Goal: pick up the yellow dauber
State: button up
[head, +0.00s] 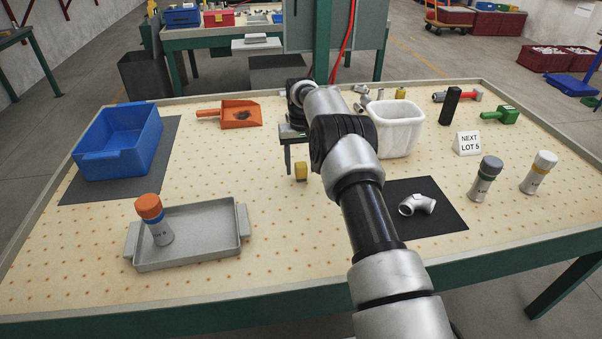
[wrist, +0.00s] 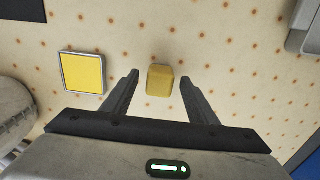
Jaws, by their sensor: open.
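A small yellow block with rounded edges, the likely yellow dauber (head: 301,171), stands on the dotted table mat left of my arm. In the wrist view the yellow dauber (wrist: 160,80) lies between and slightly beyond the two dark fingertips, with clear gaps on both sides. My gripper (wrist: 158,84) is open and empty. In the head view my gripper (head: 293,157) shows just behind the yellow block, partly hidden by my arm. I cannot tell its exact height above the table.
A yellow square pad in a silver frame (wrist: 82,72) lies beside the block. A grey tray (head: 190,255) holds an orange-capped bottle (head: 155,219). A blue bin (head: 118,142) is left, a white tub (head: 395,130) right, a pipe casting (head: 417,204) on a black mat. Front-middle is clear.

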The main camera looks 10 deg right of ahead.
aim_at(301, 164)
jog(key=shift+f, duration=0.4)
jog(key=c, duration=1.1)
notch_tip(301, 164, up, 10)
jog(key=shift+r+p, duration=0.1)
jog(key=shift+p, duration=0.6)
jog(key=o, duration=0.4)
jog(key=c, duration=0.3)
